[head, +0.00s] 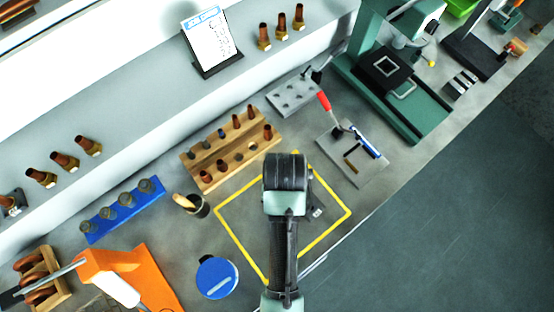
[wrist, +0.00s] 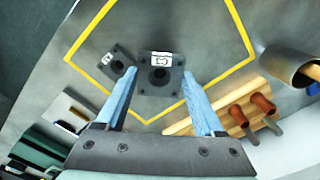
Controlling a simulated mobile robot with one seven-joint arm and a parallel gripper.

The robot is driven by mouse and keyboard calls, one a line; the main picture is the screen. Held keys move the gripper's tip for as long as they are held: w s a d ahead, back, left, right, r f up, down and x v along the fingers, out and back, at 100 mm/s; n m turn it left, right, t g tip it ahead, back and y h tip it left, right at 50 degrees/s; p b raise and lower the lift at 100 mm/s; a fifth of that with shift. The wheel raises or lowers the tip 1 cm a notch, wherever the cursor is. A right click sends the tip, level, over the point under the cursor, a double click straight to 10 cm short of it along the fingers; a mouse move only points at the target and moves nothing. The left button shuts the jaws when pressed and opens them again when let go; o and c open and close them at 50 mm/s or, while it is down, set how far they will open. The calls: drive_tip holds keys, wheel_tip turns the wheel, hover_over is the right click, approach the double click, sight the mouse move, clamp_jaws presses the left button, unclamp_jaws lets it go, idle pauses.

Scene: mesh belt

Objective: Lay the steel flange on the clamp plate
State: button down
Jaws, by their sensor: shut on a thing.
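My gripper (wrist: 160,80) has its two blue fingers on either side of a dark square steel flange (wrist: 158,84) with a round central hole and a small white label. The jaws are shut on it, above the yellow-outlined area. In the head view my arm hides the held flange and fingertips. A second, similar dark square part (wrist: 118,64) lies beside it inside the outline; it also partly shows in the head view (head: 317,212). The clamp plate (head: 335,150), grey with a red-handled toggle clamp and a blue part, lies to the upper right of the outline.
A wooden rack (head: 205,165) with brown-topped pieces, a holed grey plate (head: 290,98) and a cup (head: 198,207) stand around the outline (head: 238,248). A green machine (head: 405,110) stands beyond the clamp plate. A blue round container (head: 217,278) is at lower left.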

wheel_tip(320, 180, down, 2)
drive_tip(key=shift+d+f, duration=0.1)
drive_tip(key=shift+d, duration=0.05)
drive_tip(key=shift+f, duration=2.15)
drive_tip(key=shift+f, duration=0.2)
drive_tip(key=shift+c, duration=1.4)
unclamp_jaws()
